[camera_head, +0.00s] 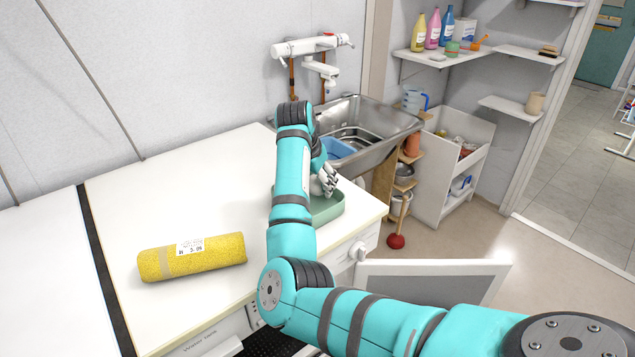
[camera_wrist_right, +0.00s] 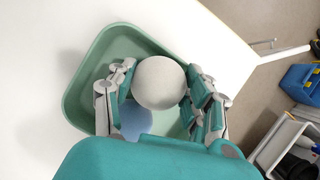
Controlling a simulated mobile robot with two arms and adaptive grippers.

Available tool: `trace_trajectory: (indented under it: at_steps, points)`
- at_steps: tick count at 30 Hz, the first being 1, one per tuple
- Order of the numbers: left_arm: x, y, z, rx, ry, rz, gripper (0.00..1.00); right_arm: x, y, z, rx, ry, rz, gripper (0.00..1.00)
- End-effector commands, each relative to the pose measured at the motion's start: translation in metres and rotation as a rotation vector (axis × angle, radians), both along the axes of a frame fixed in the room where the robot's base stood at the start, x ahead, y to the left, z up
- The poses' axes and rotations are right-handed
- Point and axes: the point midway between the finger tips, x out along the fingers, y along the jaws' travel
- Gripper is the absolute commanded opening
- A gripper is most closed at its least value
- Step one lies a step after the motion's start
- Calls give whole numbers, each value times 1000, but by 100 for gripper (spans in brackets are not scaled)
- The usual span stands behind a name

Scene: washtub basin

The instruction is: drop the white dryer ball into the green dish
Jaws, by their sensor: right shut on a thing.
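The white dryer ball (camera_wrist_right: 159,83) shows in the right wrist view, between the fingers of my right gripper (camera_wrist_right: 160,98), which is shut on it. In the head view my right gripper (camera_head: 326,181) is over the green dish (camera_head: 327,208), and the ball is not clearly visible there. The green dish also shows in the right wrist view (camera_wrist_right: 82,92), below the ball and fingers. A blue round thing (camera_wrist_right: 134,121) shows beneath the ball, seemingly in the dish. My left gripper is not in view.
A yellow roll (camera_head: 205,257) lies on the white counter (camera_head: 190,200) at the left. A metal sink (camera_head: 385,118) with a blue thing in it is behind the dish. A white tap (camera_head: 315,55) is on the wall. The counter's middle is clear.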

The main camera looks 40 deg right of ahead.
Motion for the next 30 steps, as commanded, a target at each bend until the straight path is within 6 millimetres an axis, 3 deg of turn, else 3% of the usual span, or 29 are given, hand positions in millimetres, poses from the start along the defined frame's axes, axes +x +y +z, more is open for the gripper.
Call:
trace_trajectory:
  at_steps: [1, 4, 5, 9, 23, 28, 30]
  points:
    - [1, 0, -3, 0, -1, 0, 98, -1, 2, -8, 10, 9, 2, 21]
    - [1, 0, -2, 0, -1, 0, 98, -2, 3, -9, 12, 12, 2, 21]
    - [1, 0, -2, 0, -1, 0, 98, -2, 3, -10, 13, 13, 2, 55]
    - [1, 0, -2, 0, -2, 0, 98, -2, 3, -11, 14, 15, 2, 73]
    - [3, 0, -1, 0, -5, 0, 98, -1, 3, -8, 11, 10, 2, 74]
    - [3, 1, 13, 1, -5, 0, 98, -1, 2, 10, 8, 9, 2, 74]
    - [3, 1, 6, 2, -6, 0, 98, -1, 7, 17, 9, 3, 4, 74]
